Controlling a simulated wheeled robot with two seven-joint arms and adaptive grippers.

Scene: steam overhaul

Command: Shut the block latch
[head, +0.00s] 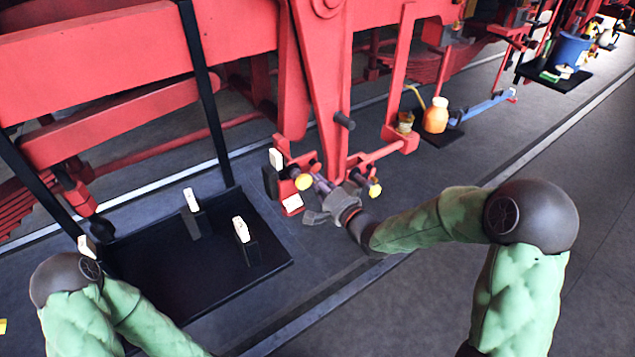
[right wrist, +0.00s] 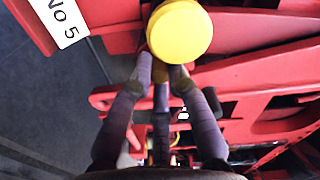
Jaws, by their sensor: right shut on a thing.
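A red block (head: 292,190) with yellow round knobs sits low on the red frame in the head view. One yellow knob (head: 303,181) is at its left; another yellow knob (head: 375,190) is to the right. My right gripper (head: 318,183) reaches in from the right and is shut beside the left knob. In the right wrist view the large yellow knob (right wrist: 180,30) stands just beyond the fingertips (right wrist: 161,72), which close at its base. The gripped part is mostly hidden. Which part is the latch I cannot tell for certain. My left gripper is out of view.
A white "No 5" label (right wrist: 62,20) is beside the knob. A black tray (head: 180,285) with upright white tags lies at left, between black posts. An orange jar (head: 436,115) stands behind at right. The floor at right (head: 590,200) is clear.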

